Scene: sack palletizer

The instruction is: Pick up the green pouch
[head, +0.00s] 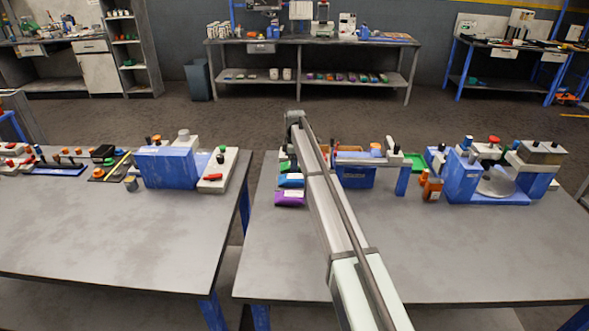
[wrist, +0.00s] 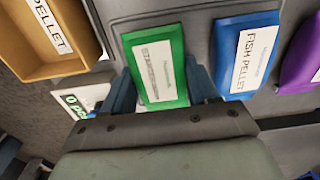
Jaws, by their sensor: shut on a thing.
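The green pouch (wrist: 160,68) has a white label and lies between the two blue fingers of my gripper (wrist: 160,88) in the wrist view. The fingers are shut on its sides. In the head view a sliver of green pouch (head: 284,166) shows beside my arm, above the blue and purple pouches. My gripper is hidden behind the arm there. I cannot tell whether the pouch is clear of the surface under it.
A blue pouch (wrist: 246,55) labelled fish pellet lies just right of the green one, and a purple pouch (wrist: 301,62) lies beyond it. A tan tray (wrist: 50,68) labelled pellet is at the left. A blue machine (head: 490,175) stands at the right of the table. The front tabletop (head: 480,260) is clear.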

